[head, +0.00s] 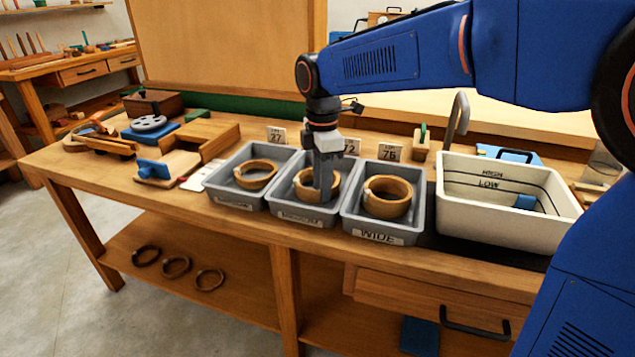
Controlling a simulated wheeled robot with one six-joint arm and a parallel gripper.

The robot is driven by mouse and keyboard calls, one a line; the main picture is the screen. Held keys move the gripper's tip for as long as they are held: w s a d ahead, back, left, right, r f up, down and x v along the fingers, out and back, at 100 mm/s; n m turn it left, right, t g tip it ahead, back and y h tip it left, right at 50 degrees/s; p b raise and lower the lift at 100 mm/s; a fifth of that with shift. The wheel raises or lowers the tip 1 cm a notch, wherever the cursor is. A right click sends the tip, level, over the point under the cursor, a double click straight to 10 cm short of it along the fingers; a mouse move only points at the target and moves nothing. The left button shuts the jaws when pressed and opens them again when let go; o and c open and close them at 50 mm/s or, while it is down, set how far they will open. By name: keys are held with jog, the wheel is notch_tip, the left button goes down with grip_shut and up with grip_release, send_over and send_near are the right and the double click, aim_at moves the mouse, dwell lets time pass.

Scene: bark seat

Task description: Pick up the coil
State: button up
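Three tan coils, each a ring of bent strip, sit in separate grey trays on the bench. The left coil (256,181) is lowest and thin, the middle coil (304,188) is partly hidden behind my gripper, and the right coil (385,207) is tall and stands in the tray marked WIDE. My gripper (323,192) points straight down into the middle tray (303,218), with its fingers at the right part of the middle coil. I cannot tell whether the fingers are closed on the coil's wall or just beside it.
Small number cards, such as 27 (277,136) and 76 (390,152), stand behind the trays. A white basin (500,215) marked HIGH and LOW is at right, by a grey tap (458,115). Wooden fixtures (205,138) crowd the left. Dark rings (176,266) lie on the lower shelf.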

grip_shut()
jog(key=shift+r, duration=0.15)
